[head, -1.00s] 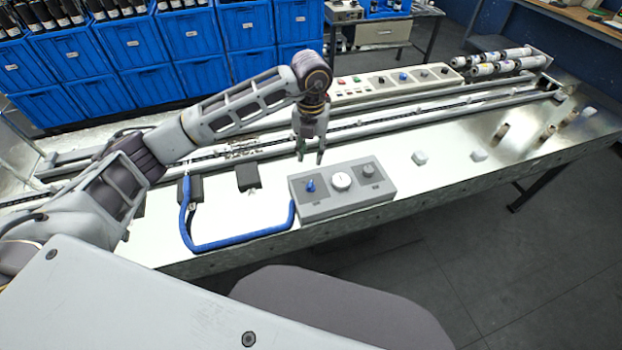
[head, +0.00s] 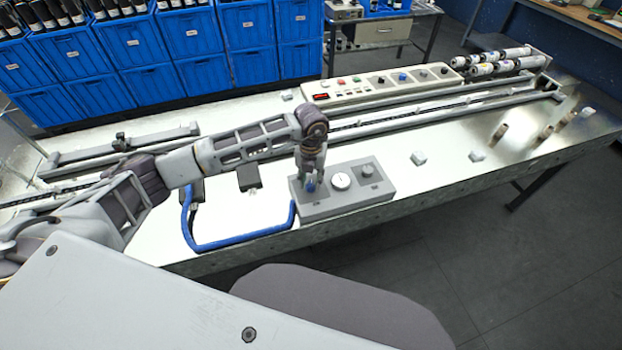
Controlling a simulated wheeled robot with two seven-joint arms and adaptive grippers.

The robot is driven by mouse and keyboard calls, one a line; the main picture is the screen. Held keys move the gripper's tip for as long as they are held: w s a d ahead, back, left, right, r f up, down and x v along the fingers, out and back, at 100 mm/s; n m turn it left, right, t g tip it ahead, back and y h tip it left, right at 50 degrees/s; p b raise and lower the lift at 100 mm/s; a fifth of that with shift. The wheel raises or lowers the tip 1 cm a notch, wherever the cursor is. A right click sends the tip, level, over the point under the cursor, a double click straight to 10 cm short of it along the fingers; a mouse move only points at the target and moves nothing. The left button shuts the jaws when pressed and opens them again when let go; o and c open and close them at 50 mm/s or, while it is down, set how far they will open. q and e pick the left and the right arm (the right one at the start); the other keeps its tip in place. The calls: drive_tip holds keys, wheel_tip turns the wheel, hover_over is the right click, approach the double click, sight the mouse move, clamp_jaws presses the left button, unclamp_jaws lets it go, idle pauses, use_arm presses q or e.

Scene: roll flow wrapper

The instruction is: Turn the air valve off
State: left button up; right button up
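A grey valve box (head: 345,203) sits at the front edge of the white bench, with a blue hose joined to its left side. On its top are a blue knob (head: 311,186) at the left, a white round gauge (head: 341,181) in the middle and a dark grey knob (head: 367,169) at the right. My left gripper (head: 311,186) points down over the blue knob, its fingers on either side of it and partly hiding it. I cannot tell whether the fingers touch the knob. My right gripper is not in view.
The blue hose (head: 240,242) loops along the bench front. A long control panel (head: 380,86) and conveyor rails lie behind. Small white blocks (head: 418,158) stand right of the valve box. Blue crates (head: 140,45) line the back.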

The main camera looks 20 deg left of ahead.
use_arm(q)
drive_tip(key=shift+f, duration=0.35)
clamp_jaws()
